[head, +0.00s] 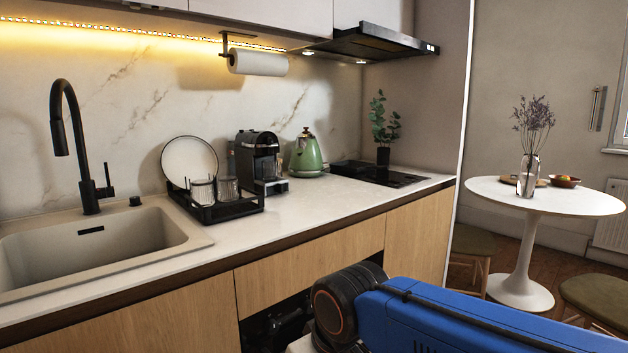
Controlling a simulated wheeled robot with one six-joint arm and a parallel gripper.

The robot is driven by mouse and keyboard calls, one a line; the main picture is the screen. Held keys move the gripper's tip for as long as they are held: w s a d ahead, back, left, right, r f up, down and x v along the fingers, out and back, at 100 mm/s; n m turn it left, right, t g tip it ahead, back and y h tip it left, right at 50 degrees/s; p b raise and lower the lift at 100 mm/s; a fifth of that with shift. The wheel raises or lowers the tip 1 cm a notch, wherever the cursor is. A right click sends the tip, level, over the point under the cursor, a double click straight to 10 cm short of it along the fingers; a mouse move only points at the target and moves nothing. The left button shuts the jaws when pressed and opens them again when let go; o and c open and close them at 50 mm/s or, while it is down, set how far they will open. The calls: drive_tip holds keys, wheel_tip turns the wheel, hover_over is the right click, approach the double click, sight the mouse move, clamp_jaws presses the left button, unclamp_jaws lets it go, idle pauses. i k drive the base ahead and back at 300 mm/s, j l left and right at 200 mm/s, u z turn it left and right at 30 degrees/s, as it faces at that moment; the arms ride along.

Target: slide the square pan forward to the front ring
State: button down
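My blue arm crosses the lower right of the picture, in front of the cabinets. My gripper cannot be made out.
A green kettle (306,158), a coffee machine (259,160) and a black dish rack (222,208) stand left of the hob. The counter front (310,207) is clear. A range hood (372,42) hangs above. A round table (590,203) stands right.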

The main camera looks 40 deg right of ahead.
sight(362, 166)
drive_tip(key=z, duration=1.2)
drive_tip(key=i+l+u, duration=0.1)
drive_tip(key=l, duration=0.15)
drive_tip(key=i+l, duration=0.1)
drive_tip(key=l+u, duration=0.05)
drive_tip(key=l, duration=0.05)
